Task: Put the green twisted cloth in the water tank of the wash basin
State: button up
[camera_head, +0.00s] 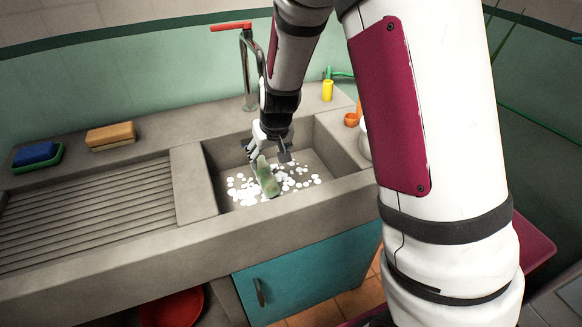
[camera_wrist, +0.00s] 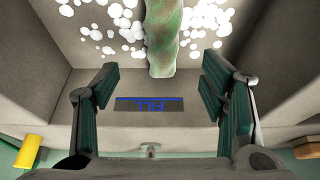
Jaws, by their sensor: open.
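The green twisted cloth (camera_head: 266,178) is inside the grey water tank (camera_head: 220,166) of the wash basin, among white suds. In the wrist view the cloth (camera_wrist: 164,36) lies at the top middle, with brownish patches and its near end towards me. My gripper (camera_head: 272,154) is over the tank, just above and behind the cloth. In the wrist view my gripper (camera_wrist: 159,84) has its two dark green fingers wide apart, with nothing between the tips; the cloth's end shows beyond them. I cannot tell whether the cloth touches the tank floor all along.
A ribbed draining board (camera_head: 90,205) is left of the tank. A red-handled tap (camera_head: 240,60) rises behind it. An orange-brown sponge (camera_head: 110,134), a blue sponge (camera_head: 36,153) on a green dish and a yellow bottle (camera_head: 327,90) stand on the ledge. The tank walls surround my gripper.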

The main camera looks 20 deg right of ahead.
jog(key=s+a+r+g+y, duration=0.1)
jog(key=s+r, duration=1.4)
jog(key=s+d+r, duration=0.1)
jog(key=s+r, duration=0.1)
jog(key=s, duration=0.9)
jog(key=s+d+r+g+h, duration=0.1)
jog(key=s+r, duration=0.1)
jog(key=s, duration=0.9)
jog(key=shift+g, duration=0.3)
jog(key=shift+r, duration=0.1)
